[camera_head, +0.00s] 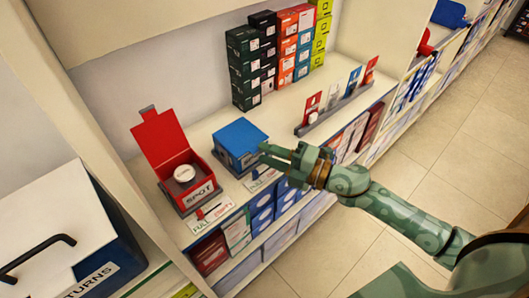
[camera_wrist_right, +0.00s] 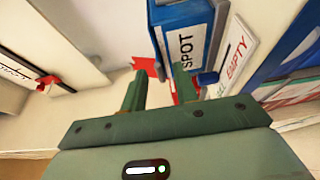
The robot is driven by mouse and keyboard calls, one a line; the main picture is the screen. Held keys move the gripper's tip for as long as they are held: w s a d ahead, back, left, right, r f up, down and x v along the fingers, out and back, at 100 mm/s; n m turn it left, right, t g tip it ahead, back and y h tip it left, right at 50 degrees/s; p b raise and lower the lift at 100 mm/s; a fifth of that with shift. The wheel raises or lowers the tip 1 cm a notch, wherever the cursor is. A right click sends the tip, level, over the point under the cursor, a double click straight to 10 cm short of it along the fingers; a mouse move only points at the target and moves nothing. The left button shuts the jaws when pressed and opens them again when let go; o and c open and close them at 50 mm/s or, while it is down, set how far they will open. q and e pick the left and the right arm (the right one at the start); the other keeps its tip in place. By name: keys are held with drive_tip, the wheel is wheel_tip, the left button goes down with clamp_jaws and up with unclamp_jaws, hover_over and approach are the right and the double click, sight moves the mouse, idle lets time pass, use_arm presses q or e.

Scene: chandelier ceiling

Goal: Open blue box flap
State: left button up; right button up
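The blue box (camera_head: 241,137) stands on the white shelf with its blue top flap lying shut. My right gripper (camera_head: 264,154) is beside the box's front right corner in the head view, its fingers pointing left towards it; I cannot tell whether they touch it. In the right wrist view the blue box (camera_wrist_right: 165,42) shows its white SPOT label beyond the fingers. There my right gripper (camera_wrist_right: 160,92) has its two fingers apart, with nothing held between them. My left gripper is not in view.
A red box (camera_head: 163,140) with its lid raised stands left of the blue box, a white round item inside. A card rack (camera_head: 340,108) stands to the right. Stacked small boxes (camera_head: 245,68) are behind. A white-topped returns box (camera_head: 50,215) is at the lower left.

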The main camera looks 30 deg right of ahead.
drive_tip(key=shift+x, duration=0.8)
